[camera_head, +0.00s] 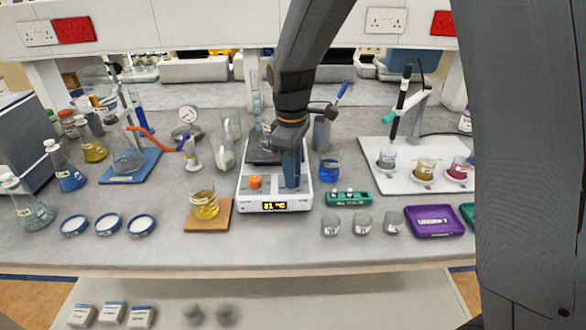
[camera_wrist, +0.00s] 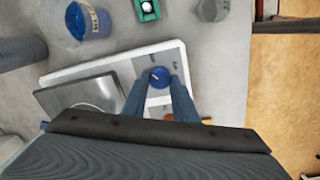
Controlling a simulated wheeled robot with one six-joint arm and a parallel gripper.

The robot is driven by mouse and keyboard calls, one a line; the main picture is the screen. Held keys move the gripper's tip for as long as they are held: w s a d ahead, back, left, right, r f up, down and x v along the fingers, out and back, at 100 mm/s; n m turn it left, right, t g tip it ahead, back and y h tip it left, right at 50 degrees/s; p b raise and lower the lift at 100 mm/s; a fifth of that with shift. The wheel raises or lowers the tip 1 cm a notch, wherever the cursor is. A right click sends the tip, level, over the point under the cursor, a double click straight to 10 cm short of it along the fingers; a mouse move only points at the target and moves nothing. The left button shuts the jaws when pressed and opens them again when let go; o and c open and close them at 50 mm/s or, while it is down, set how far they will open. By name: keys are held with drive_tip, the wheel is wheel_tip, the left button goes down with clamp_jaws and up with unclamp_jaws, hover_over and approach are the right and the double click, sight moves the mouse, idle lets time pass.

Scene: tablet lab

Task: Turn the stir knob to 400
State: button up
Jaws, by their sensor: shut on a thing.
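The hotplate stirrer (camera_head: 247,193) is a white unit with a dark top plate, standing mid-bench. Its front display (camera_head: 274,206) is lit with orange characters, which seem to give a temperature. An orange knob (camera_head: 255,182) is on its left side. My gripper (camera_head: 292,186) points down at the right side of the panel and hides the other knob there. In the wrist view, my gripper (camera_wrist: 159,82) has its two fingers on either side of a blue round knob (camera_wrist: 159,76), shut on it. A pale mark shows on the knob; the setting cannot be read.
A beaker of blue liquid (camera_head: 329,171) and a green block (camera_head: 348,198) stand close to the right. A beaker of yellow liquid (camera_head: 204,206) sits on a wooden board at left. Several small glass beakers and a purple tray (camera_head: 434,234) are at front right.

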drive_tip(key=m+p, duration=0.1)
drive_tip(key=m, duration=0.3)
drive_tip(key=shift+r+m, duration=0.1)
drive_tip(key=shift+m, duration=0.2)
drive_tip(key=m+p, duration=0.1)
drive_tip(key=m, duration=0.4)
drive_tip(key=shift+w+p, duration=0.1)
drive_tip(key=shift+p, duration=0.2)
drive_tip(key=m+p, duration=0.1)
drive_tip(key=m, duration=0.4)
drive_tip(key=shift+m, duration=0.4)
drive_tip(key=shift+d+m+g+p, duration=0.1)
drive_tip(key=shift+m+g+p, duration=0.2)
drive_tip(key=shift+m, duration=2.3)
drive_tip(key=o, duration=1)
drive_tip(key=shift+o, duration=0.2)
wheel_tip(320, 180, up, 8)
drive_tip(key=shift+w+f+b, duration=0.15)
drive_tip(key=shift+b, duration=1.1)
